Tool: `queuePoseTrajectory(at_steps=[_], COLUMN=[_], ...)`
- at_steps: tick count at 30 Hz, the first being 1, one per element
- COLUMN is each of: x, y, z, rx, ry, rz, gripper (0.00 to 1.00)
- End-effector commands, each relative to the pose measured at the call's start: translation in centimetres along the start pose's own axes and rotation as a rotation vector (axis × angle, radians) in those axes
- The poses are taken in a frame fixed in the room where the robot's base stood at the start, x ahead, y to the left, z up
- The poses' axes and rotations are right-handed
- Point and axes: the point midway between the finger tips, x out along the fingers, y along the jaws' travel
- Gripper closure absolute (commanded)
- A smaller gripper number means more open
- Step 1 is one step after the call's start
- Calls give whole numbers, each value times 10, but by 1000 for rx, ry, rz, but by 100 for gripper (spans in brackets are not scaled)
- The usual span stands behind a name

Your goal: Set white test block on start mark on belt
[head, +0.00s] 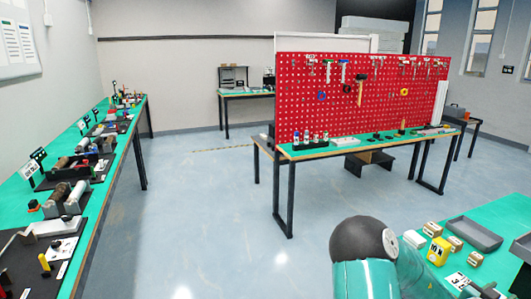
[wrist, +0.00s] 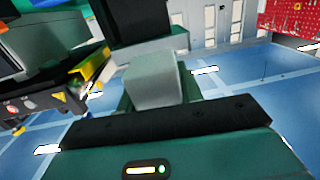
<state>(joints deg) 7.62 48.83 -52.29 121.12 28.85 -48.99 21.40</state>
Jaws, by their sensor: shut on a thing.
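The white test block (wrist: 151,82), a pale block with rounded edges, is in my gripper (wrist: 157,92) in the wrist view. The gripper is shut on it, with a finger at each side. The block hides what lies directly behind it. A dark machine with a yellow edge and a warning label (wrist: 75,92) is at the left of the wrist view; I cannot tell whether it is the belt's conveyor. I cannot make out a start mark. In the head view my gripper is not clearly seen.
In the head view, the green table at lower right holds a grey tray (head: 474,234), a yellow block (head: 438,251), several wooden blocks and a small white piece (head: 414,239). A long green bench with several devices runs along the left. A red pegboard (head: 350,95) stands behind. The middle floor is clear.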

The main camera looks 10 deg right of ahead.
Motion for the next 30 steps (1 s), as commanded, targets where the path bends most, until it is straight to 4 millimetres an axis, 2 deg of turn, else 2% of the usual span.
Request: queuePoseTrajectory(at_steps=[5,9,14,21,26,30], x=[-32,-70,-123,-218,-290,-358], y=[-74,-138,-204,-288,-331,-359], z=[19,36,57,86,104,119], rx=[-8,-15,-25,-37,-46,-55], ry=[-2,-1,-2,-2,-2,-1], rz=[-163,-316,-493,-758,-934,-1090], gripper=[87,87,87,87,87,87])
